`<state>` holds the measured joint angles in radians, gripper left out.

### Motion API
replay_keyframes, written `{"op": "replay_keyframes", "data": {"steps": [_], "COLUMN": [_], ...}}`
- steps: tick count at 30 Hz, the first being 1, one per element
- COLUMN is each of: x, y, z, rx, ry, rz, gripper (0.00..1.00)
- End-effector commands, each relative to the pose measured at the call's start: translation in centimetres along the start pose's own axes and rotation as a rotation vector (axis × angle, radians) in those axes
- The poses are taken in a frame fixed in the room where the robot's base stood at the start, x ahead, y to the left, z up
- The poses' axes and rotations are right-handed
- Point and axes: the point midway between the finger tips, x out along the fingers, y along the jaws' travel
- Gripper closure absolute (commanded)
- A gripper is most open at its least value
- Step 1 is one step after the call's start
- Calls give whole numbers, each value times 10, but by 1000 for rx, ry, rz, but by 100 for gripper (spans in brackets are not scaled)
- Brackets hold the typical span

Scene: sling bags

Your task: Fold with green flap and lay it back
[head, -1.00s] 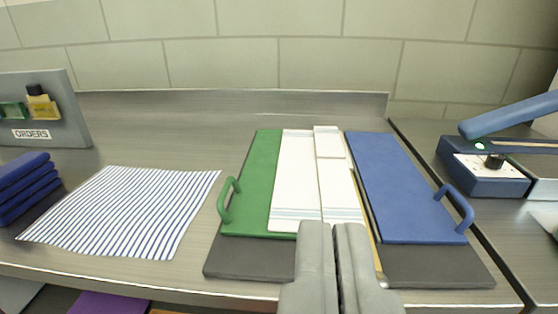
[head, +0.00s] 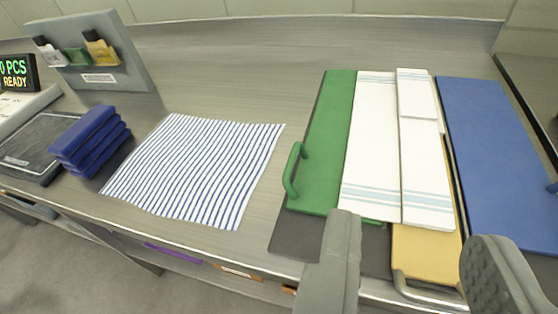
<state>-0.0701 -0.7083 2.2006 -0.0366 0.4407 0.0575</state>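The green flap (head: 325,150) lies flat on the left of the dark folding board (head: 298,235), with its green handle (head: 291,170) standing at its left edge. A white cloth with pale blue bands (head: 372,140) lies over the flap's right part. A narrower white layer (head: 425,170) lies along the cloth's right side, with a short piece turned at the top. The yellow flap (head: 425,250) shows below the cloth, with a metal handle at its front. The blue flap (head: 497,150) lies flat on the right. My gripper (head: 416,228) is open and empty in front of the board.
A striped blue-and-white cloth (head: 195,168) lies flat left of the board. Several folded blue cloths (head: 92,140) are stacked beyond it near a dark panel (head: 35,145). A grey stand (head: 95,55) holds small bottles at the back left. Bare counter lies behind the striped cloth.

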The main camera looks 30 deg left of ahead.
Motion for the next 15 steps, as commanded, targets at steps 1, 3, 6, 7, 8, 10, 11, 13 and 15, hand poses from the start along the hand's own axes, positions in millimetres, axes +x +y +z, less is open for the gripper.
{"op": "replay_keyframes", "data": {"steps": [1, 3, 6, 7, 8, 10, 11, 13, 15], "x": [12, 24, 42, 47, 52, 64, 69, 81, 92], "y": [-5, -10, -18, -20, -23, -29, -32, -38, -45], "z": [-7, -14, -22, -24, -27, -32, -34, -38, -42], "rx": [-1, -1, -4, -5, -6, -10, -10, -14, -20], "ry": [-48, -115, -210, -239, -266, -333, -361, -426, -491], "rz": [-7, -11, -15, -15, -15, -15, -14, -10, -5], "gripper": [68, 68, 68, 68, 68, 68, 68, 68, 68]}}
